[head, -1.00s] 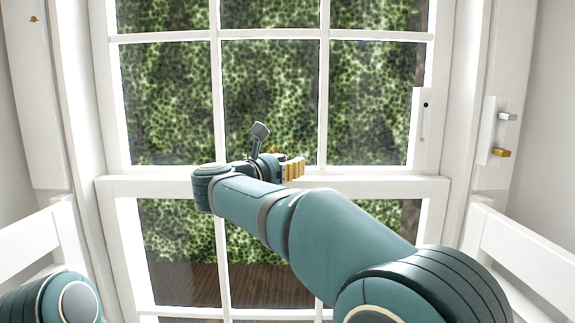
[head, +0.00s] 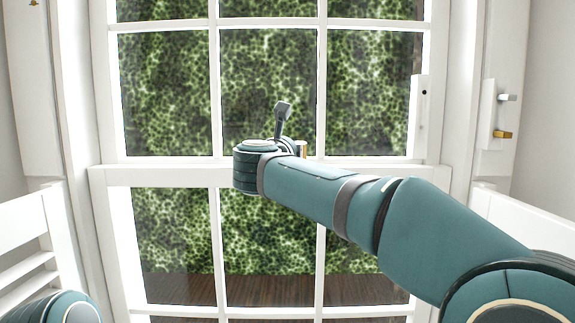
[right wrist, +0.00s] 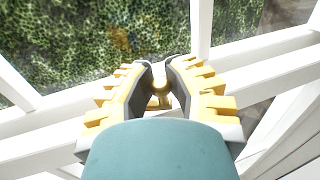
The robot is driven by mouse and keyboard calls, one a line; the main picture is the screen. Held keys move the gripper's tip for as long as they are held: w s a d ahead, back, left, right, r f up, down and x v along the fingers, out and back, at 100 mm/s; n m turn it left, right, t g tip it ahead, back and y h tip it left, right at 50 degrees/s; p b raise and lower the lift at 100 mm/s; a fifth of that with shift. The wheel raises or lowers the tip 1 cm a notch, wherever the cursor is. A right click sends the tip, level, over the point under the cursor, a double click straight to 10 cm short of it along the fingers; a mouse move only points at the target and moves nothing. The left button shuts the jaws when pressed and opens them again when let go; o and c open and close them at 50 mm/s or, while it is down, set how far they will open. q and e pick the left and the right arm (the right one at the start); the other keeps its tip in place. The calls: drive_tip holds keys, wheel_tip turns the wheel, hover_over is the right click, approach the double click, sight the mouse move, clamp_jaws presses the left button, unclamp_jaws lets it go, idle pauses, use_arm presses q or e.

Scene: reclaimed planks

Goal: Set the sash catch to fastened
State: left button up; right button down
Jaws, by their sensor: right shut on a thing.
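The sash catch (right wrist: 160,101) is a small brass-coloured piece with a rounded knob on the white meeting rail of the window, seen in the right wrist view. My right gripper (right wrist: 160,84) has its yellow-and-grey fingers shut on the catch, one on each side of the knob. In the head view my wrist and arm hide the catch, and only a sliver of the right gripper (head: 303,149) shows at the rail. The catch's base is partly hidden, so I cannot tell whether it is fastened. My left gripper is out of view.
The white meeting rail (head: 150,176) runs across the window between upper and lower panes. On the right frame is a white plate (head: 489,115) with a grey peg and a brass one. White slatted pieces (head: 30,238) stand at both lower sides.

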drive_tip(key=shift+w+n+y, duration=0.45)
drive_tip(key=shift+n+y, duration=0.35)
drive_tip(key=shift+y, duration=0.4)
drive_tip(key=c, duration=0.9)
unclamp_jaws()
drive_tip(key=shift+d, duration=0.1)
drive_tip(key=shift+s, duration=0.1)
drive_tip(key=s+a, duration=0.1)
drive_tip(key=s, duration=1.1)
drive_tip(key=shift+a, duration=0.25)
drive_tip(key=shift+c, duration=0.2)
